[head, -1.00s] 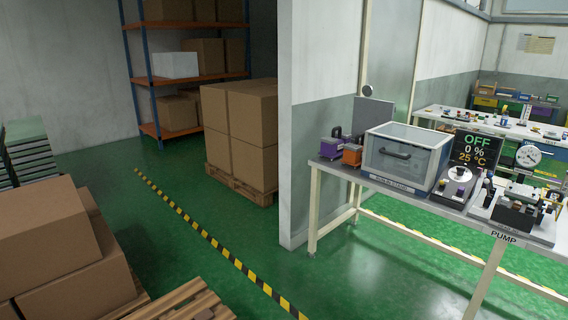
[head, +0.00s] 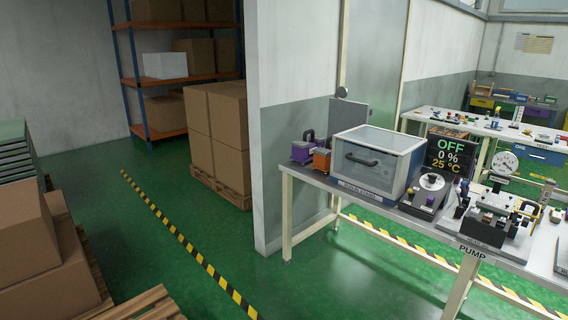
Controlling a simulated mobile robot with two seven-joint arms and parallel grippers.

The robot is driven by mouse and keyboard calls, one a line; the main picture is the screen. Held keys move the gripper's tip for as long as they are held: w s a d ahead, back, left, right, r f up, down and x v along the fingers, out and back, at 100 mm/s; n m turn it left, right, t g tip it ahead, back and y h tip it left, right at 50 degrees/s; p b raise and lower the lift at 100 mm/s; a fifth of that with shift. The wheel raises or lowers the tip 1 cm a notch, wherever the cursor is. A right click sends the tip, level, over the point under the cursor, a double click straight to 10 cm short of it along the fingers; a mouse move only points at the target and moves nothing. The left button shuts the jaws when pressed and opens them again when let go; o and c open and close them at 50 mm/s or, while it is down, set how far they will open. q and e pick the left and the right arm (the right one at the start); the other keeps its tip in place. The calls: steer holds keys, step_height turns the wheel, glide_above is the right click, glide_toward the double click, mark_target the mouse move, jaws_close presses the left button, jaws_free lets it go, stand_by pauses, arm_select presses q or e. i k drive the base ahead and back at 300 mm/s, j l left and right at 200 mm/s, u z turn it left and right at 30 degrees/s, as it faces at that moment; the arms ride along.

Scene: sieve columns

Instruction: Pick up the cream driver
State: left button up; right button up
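I cannot make out a cream driver in the head view. Small tools and parts on the pump bench (head: 408,217) and on the farther bench (head: 463,127) are too small to tell apart. Neither of my grippers shows in the view.
The pump bench stands at the right with a clear-lidded box (head: 376,165), a display (head: 448,157) and a pump assembly (head: 494,222). Cartons (head: 216,130) on a pallet stand beyond a wall (head: 292,80). More boxes (head: 30,240) stand at the lower left.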

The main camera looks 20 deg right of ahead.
mark_target(549, 183)
steer(key=l, duration=1.65)
steer(key=i+l, duration=0.1)
steer(key=l, duration=1.55)
